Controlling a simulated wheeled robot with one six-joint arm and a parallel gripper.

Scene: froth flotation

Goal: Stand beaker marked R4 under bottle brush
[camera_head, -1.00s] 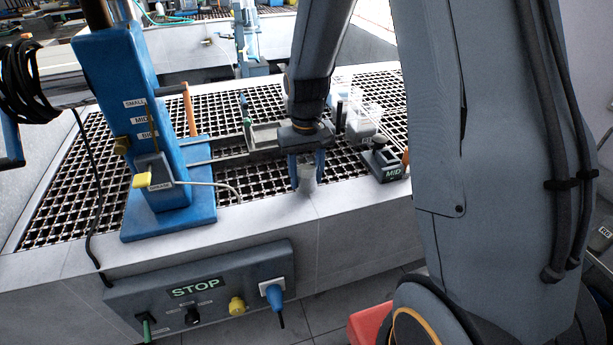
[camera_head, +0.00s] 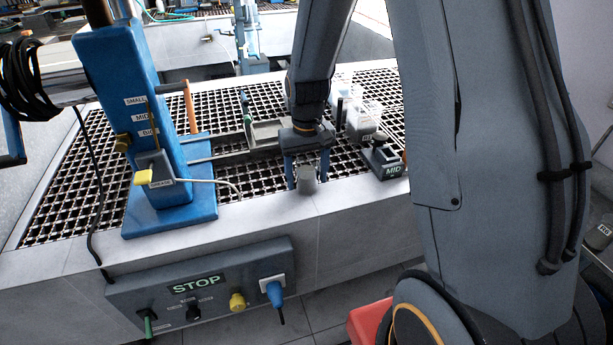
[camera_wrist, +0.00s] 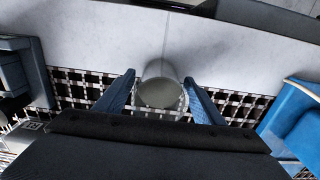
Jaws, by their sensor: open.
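A small grey beaker (camera_head: 306,181) stands at the front edge of the grating, beside the pale rim of the bench. In the wrist view the beaker (camera_wrist: 159,87) appears between the two blue fingers, with a gap on each side. No mark can be read on it. My gripper (camera_head: 307,178) is open around the beaker, fingers pointing down; it also shows in the wrist view (camera_wrist: 160,95). More clear vessels (camera_head: 362,118) stand behind and to the right on the grating. I cannot make out a bottle brush for certain.
A blue stand (camera_head: 125,110) labelled SMALL, MID and BIG rises at left. A dark block marked MID (camera_head: 384,160) sits right of my gripper. A STOP panel (camera_head: 200,287) is on the bench front. Grating (camera_head: 262,182) left of the beaker is clear.

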